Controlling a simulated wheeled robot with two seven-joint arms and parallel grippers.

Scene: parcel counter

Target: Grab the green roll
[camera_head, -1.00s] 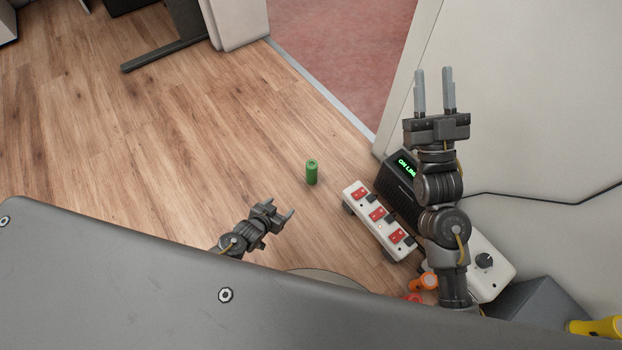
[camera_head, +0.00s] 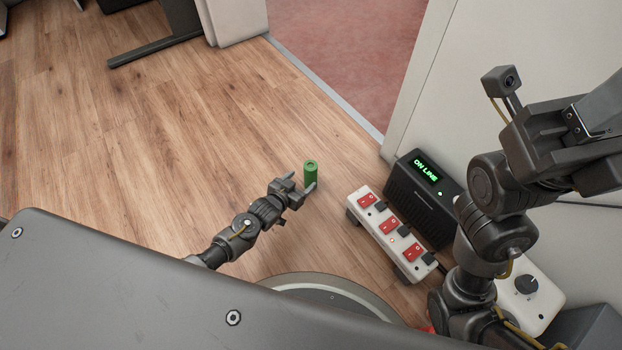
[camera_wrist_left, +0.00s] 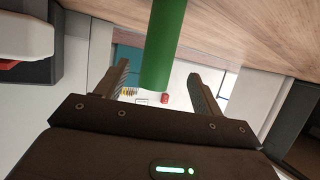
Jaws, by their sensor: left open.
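The green roll (camera_head: 310,173) stands upright on the wooden floor in the head view. In the left wrist view the roll (camera_wrist_left: 165,45) comes down from the top edge, lined up between the two open fingers (camera_wrist_left: 159,80). A gap shows on each side of it. How deep it sits between the fingers is unclear. My right gripper (camera_head: 585,125) is raised at the right edge, its fingertips cut off or hidden.
A white power strip (camera_head: 391,232) with red switches lies right of the roll. Behind it stands a black box (camera_head: 424,200) with a lit green "ON LINE" display, near the wall. A white box with a dark knob (camera_head: 527,285) is at lower right. The floor left of the roll is clear.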

